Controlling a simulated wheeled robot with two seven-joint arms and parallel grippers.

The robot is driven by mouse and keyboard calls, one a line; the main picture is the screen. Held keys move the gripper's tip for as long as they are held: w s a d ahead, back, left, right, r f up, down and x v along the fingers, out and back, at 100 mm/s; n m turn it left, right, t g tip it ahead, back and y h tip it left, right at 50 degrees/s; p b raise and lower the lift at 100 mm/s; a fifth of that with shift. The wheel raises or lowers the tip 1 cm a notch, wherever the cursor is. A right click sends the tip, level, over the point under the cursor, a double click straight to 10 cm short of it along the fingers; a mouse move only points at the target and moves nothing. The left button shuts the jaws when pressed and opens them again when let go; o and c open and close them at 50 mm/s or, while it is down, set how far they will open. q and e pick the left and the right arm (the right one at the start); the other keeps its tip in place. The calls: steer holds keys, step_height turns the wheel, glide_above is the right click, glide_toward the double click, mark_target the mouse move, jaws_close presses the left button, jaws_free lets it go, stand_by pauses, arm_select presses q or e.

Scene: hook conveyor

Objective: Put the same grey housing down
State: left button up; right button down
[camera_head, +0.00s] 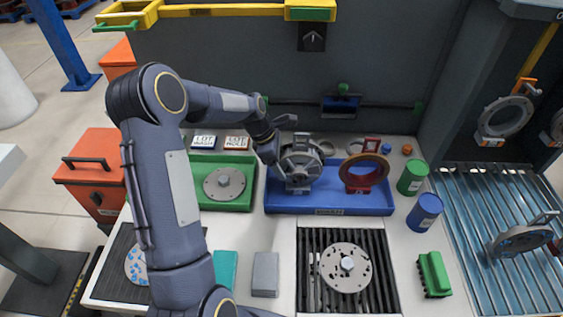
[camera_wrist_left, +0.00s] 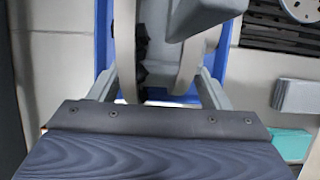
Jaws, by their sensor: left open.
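The grey housing (camera_head: 302,166) stands upright in the left part of the blue tray (camera_head: 335,203), beside a red ring-shaped housing (camera_head: 365,183). My left gripper (camera_head: 284,152) is at the left side of the grey housing, with its arm reaching in from the left. In the left wrist view the fingers (camera_wrist_left: 158,90) are apart, with the pale rims of the housing (camera_wrist_left: 125,45) between them. Whether the fingers touch it cannot be told. My right gripper is out of view.
A green tray (camera_head: 245,199) with a round grey plate is left of the blue tray. In front is a slatted plate (camera_head: 312,240) bearing another disc. Green (camera_head: 412,178) and blue (camera_head: 424,212) cans stand right.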

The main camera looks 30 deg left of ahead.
arm_select(q)
steer(key=s+r+m+t+p, duration=0.1)
steer(key=s+r+m+p, duration=0.25)
steer(key=r, duration=0.65)
steer(key=s+r+m+p, duration=0.2)
steer(key=s+r+p, duration=0.2)
steer(key=r, duration=0.5)
steer(key=s+d+r+m+t, duration=0.1)
steer(key=s+d+m, duration=0.3)
steer(key=s+m, duration=0.4)
steer(key=s+d+r+m+t, duration=0.1)
steer(key=s+d+m, duration=0.4)
steer(key=s, duration=0.9)
steer(key=r+m, duration=0.1)
steer(key=m, duration=0.2)
steer(key=shift+d+r+t, duration=0.25)
steer(key=shift+r+t, duration=0.05)
steer(key=shift+r, duration=0.05)
